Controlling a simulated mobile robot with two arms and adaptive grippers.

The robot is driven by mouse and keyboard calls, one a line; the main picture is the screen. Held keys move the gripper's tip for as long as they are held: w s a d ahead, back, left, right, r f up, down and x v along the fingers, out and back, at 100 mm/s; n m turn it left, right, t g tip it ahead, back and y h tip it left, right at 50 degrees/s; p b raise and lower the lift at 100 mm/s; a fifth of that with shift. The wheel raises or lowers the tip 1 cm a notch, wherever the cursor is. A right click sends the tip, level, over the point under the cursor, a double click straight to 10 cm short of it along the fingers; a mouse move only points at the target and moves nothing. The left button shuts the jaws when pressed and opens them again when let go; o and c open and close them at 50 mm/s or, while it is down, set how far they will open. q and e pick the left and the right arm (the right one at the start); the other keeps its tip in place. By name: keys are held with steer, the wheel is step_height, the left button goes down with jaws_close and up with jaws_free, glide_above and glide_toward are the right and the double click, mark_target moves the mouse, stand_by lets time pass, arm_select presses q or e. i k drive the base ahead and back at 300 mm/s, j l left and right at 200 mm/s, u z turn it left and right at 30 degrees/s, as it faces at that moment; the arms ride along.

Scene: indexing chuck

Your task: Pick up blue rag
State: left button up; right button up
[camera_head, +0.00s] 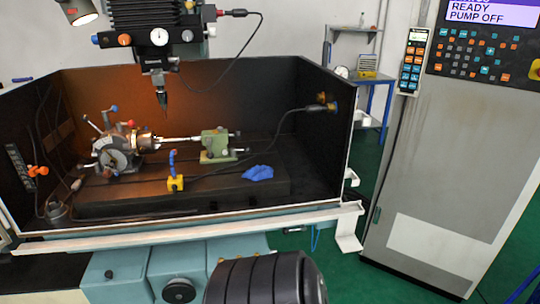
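The blue rag (258,173) lies crumpled on the dark machine table (130,208), right of the middle. It is in front of the green tailstock (214,146) and right of the yellow block (175,184) with a blue hose. Nothing touches the rag from above.
The indexing chuck (118,150) sits left on the machine table. The spindle head (155,50) hangs above it. Dark enclosure walls (240,90) stand at the back and sides, with an open front above a white ledge (180,238). A control cabinet (450,150) stands right.

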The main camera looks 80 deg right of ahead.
mark_target(258, 173)
steer(key=z, duration=2.75)
